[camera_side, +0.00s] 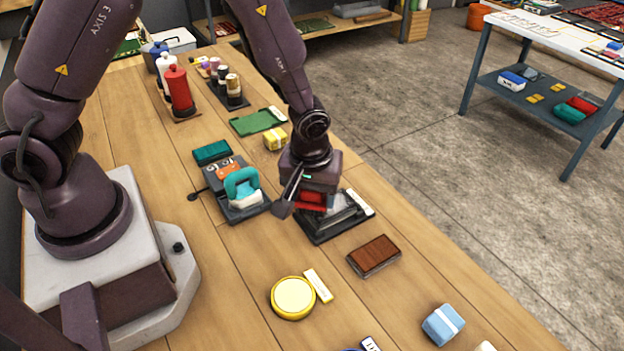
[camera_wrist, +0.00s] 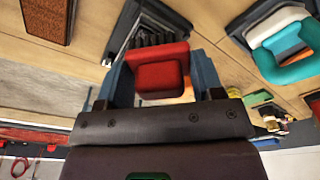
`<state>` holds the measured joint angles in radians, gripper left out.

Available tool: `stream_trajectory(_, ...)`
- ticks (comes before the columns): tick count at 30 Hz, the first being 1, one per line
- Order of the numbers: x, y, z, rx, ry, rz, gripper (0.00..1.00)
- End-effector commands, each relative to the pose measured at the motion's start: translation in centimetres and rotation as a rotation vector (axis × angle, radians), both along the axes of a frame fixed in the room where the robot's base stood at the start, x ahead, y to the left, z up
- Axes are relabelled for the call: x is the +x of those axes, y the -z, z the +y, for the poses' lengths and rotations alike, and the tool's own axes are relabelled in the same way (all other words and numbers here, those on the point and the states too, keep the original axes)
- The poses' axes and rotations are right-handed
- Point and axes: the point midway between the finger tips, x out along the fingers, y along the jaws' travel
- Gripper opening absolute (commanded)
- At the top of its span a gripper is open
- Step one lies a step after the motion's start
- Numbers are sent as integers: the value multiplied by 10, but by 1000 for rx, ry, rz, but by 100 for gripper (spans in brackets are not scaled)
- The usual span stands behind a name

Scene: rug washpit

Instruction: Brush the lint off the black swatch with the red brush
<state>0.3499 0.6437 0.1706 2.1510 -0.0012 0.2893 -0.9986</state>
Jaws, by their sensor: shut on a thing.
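My gripper (camera_side: 316,196) is shut on the red brush (camera_side: 309,201), with a finger on each side of it. In the wrist view the gripper (camera_wrist: 164,78) has the red brush (camera_wrist: 158,74) between its blue-grey fingers. The brush is directly over a dark rectangular base (camera_side: 322,235) with grey ridged parts, which also shows in the wrist view (camera_wrist: 122,42). I cannot tell whether the brush touches this base. I cannot make out the black swatch for certain, nor any lint; the gripper and brush hide part of the base.
A teal-handled tool (camera_side: 242,182) rests on a dark stand to the left. A brown-topped block (camera_side: 374,256), a yellow round tin (camera_side: 293,297) and a blue block (camera_side: 442,324) lie nearer. Red and white bottles (camera_side: 178,88) stand farther back.

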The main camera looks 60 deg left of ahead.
Motion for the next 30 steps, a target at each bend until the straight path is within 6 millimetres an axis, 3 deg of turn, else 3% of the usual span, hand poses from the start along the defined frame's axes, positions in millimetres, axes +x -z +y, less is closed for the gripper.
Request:
stream_trajectory(4, 0, 20, 1, 1, -1, 3, 42)
stream_trajectory(30, 81, 20, 0, -1, -2, -2, 39)
